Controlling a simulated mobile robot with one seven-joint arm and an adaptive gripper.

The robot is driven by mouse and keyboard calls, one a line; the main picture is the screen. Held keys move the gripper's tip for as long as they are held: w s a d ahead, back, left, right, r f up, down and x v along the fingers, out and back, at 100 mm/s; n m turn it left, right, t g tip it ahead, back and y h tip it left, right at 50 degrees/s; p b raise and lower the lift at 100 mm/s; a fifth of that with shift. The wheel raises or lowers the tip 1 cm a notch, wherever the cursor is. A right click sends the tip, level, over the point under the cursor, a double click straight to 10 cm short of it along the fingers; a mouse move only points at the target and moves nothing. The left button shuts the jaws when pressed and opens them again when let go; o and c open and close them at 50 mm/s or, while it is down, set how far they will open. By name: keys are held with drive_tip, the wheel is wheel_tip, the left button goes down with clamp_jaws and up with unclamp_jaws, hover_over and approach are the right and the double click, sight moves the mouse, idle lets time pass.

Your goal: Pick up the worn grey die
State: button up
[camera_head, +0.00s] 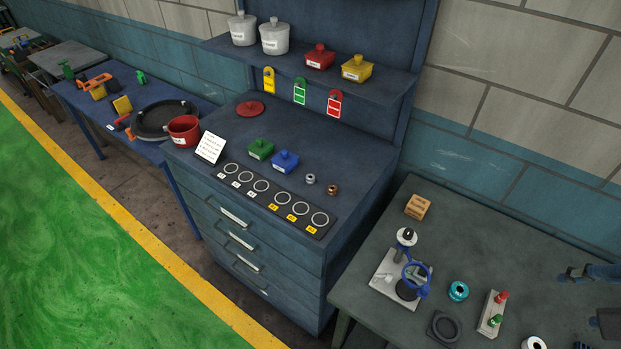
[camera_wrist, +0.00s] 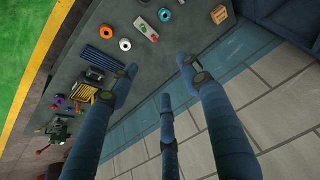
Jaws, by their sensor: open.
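A small grey ring-shaped piece (camera_head: 310,179), which looks like the worn grey die, sits on the blue cabinet top (camera_head: 345,150). A similar copper-coloured piece (camera_head: 332,189) sits just right of it. My gripper (camera_head: 580,297) shows only in part at the right edge of the head view, over the grey-green bench and well away from the grey piece. In the wrist view my gripper (camera_wrist: 160,72) has its fingers spread, with nothing between them. The grey piece is not visible in the wrist view.
A black strip with several rings (camera_head: 275,202) lies along the cabinet's front edge. Green (camera_head: 261,149) and blue (camera_head: 285,161) lidded boxes stand behind it. A shelf (camera_head: 310,75) with pots overhangs the back. The bench (camera_head: 380,325) holds a stand, a teal ring (camera_head: 458,291) and a wooden block (camera_head: 417,206).

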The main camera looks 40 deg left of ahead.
sight(310, 177)
drive_tip(key=w+a+r+g+y+p, duration=0.1)
drive_tip(key=w+a+r+p, duration=0.3)
drive_tip(key=w+a, duration=0.6)
drive_tip(key=w+a+r+g+p, duration=0.1)
drive_tip(key=w+a+r+p, duration=0.1)
drive_tip(key=w+a+r, duration=0.6)
drive_tip(key=w+a+f+m+g+p, duration=0.1)
drive_tip(key=w+a+f+p, duration=0.15)
drive_tip(key=a, duration=0.75)
drive_tip(key=w+a+f+p, duration=0.15)
drive_tip(key=w+a, duration=0.25)
drive_tip(key=a, duration=0.5)
drive_tip(key=w+a+f+m+g+p, duration=0.1)
drive_tip(key=w+a+f, duration=0.25)
drive_tip(key=a, duration=0.65)
drive_tip(key=s+a+f+p, duration=0.1)
drive_tip(key=a+f, duration=0.2)
drive_tip(key=a, duration=0.3)
drive_tip(key=s+a+f+g+h+p, duration=0.1)
drive_tip(key=a+f, duration=0.1)
drive_tip(key=a, duration=0.4)
drive_tip(key=a+f+p, duration=0.1)
drive_tip(key=a+f, duration=0.2)
drive_tip(key=a, duration=0.3)
wheel_tip(310, 177, down, 20)
drive_tip(key=shift+s+f, duration=0.15)
drive_tip(key=shift+s, duration=0.05)
drive_tip(key=shift+f, duration=0.15)
